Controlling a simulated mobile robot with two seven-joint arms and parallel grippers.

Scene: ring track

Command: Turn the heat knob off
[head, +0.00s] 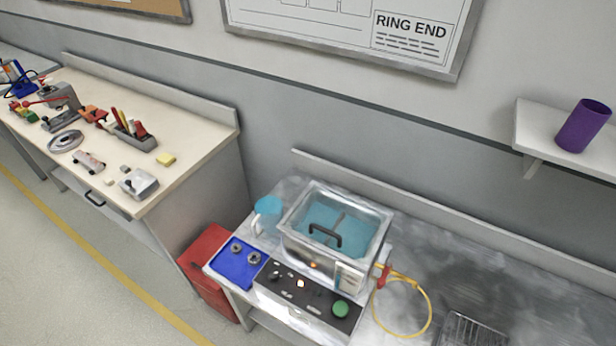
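A metal bath (337,236) with blue liquid stands on the steel bench in the lower middle of the head view. A black handle (325,235) shows over the liquid. A dark control panel (318,312) lies in front of the bath. It carries a dark knob (276,276) at its left, a glowing orange-white light (300,284) and a large green button (340,309). Another small orange light (313,265) glows on the bath's front. No label is readable, so I cannot tell which control is the heat knob or its setting. Neither gripper is in view.
A blue mat (228,268) with two small metal parts lies left of the panel. A blue-topped jug (268,206) stands beside the bath. A yellow hose (428,312) and wire rack (472,330) lie to the right. A red bin (208,252) stands below.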

